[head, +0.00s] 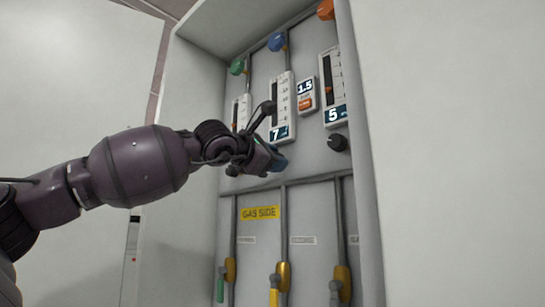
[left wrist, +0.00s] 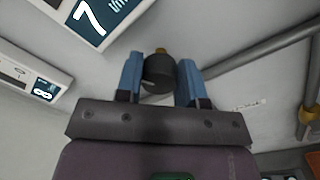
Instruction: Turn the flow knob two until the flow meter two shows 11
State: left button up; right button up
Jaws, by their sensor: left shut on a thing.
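Flow meter two (head: 282,98), the middle of three meters, has a digital display reading 7. Its display also shows in the left wrist view (left wrist: 98,18) at the top left. Flow knob two (left wrist: 160,73) is a dark round knob below that meter. My left gripper (head: 274,158) reaches the panel under the meter, and its hand hides the knob in the head view. In the left wrist view its blue fingers (left wrist: 160,80) stand on either side of the knob and are shut on it. My right gripper is not in view.
The right meter (head: 334,90) reads 5, with a black knob (head: 337,142) below it. A small box (head: 306,94) reads 1.5. The left meter (head: 240,112) is partly hidden by my arm. Yellow-handled valves and pipes lie below the GAS SIDE label (head: 259,212). Cabinet side walls frame the panel.

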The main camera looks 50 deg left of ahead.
pick_arm(q)
jog(key=shift+s+r+m, duration=0.1)
jog(key=shift+r+m, duration=0.05)
jog(key=shift+m, duration=0.85)
jog(key=m+p, duration=0.1)
jog(key=m, duration=0.4)
jog(key=shift+p, duration=0.35)
jog(key=shift+m, duration=0.5)
jog(key=shift+m+h, duration=0.3)
jog(key=shift+f, duration=0.2)
jog(key=o, duration=0.9)
